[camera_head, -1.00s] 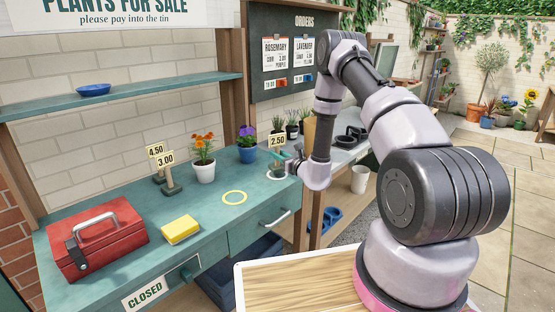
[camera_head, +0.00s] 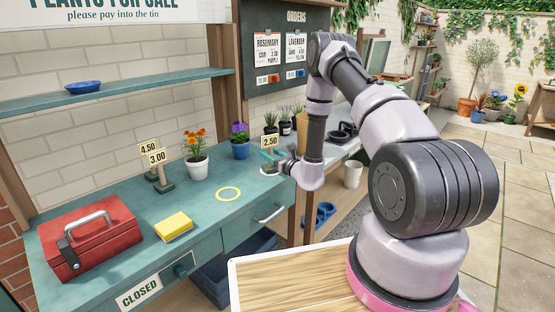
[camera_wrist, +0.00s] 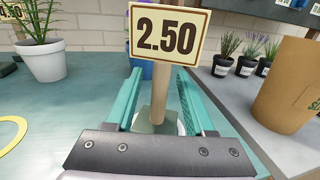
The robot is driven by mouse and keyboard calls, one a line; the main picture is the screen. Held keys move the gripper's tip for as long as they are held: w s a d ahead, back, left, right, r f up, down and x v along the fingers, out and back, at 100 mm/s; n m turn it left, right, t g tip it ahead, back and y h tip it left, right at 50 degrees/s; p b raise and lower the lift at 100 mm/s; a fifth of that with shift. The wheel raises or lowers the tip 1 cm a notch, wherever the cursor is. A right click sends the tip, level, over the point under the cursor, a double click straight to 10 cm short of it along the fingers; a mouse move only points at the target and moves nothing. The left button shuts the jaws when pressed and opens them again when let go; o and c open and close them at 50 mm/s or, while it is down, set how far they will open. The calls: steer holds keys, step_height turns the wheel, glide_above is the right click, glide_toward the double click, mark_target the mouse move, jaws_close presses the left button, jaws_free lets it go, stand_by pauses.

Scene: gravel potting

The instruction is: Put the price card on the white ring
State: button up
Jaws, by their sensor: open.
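The price card reading 2.50 (camera_head: 270,141) stands upright on a post at the far right of the green counter. In the wrist view its sign (camera_wrist: 168,33) is close in front, with its post between my fingers and its dark green base (camera_wrist: 157,127) below. My gripper (camera_wrist: 158,92) is open, one teal finger on each side of the post; I cannot tell whether either touches it. A white edge (camera_wrist: 181,128), seemingly the white ring, shows beside the base. The base appears to be on or over it, mostly hiding it.
A yellow ring (camera_head: 228,194) lies on bare counter to the left. Cards 4.50 (camera_head: 149,149) and 3.00 (camera_head: 157,157), an orange-flowered pot (camera_head: 196,169) and a blue pot (camera_head: 240,150) stand behind. A brown bag (camera_wrist: 290,90) is close on the right.

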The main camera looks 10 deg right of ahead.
steer(key=v, duration=1.2)
steer(key=s+a+r+n+g+y, duration=0.1)
steer(key=a+r+n+g+y, duration=0.55)
steer(key=r, duration=0.85)
steer(key=s+a+r+n+g+y, duration=0.2)
steer(key=s+a+r+n+g, duration=0.65)
steer(key=s+r+n, duration=0.35)
steer(key=s+d+r+n+g+h, duration=0.1)
steer(key=s+d+r+n+h, duration=0.15)
steer(key=s, duration=0.25)
steer(key=s+d+r+n+g+h, duration=0.1)
steer(key=s+r+n+h, duration=0.1)
steer(key=s+n+h, duration=0.3)
steer(key=s+d+r+t+h, duration=0.3)
steer(key=d+t, duration=0.1)
steer(key=d, duration=0.2)
steer(key=s+d+r+t+h, duration=0.3)
steer(key=d+r, duration=0.1)
steer(key=d, duration=0.2)
steer(key=shift+r+n+t+h, duration=0.3)
steer(key=shift+n+t, duration=0.1)
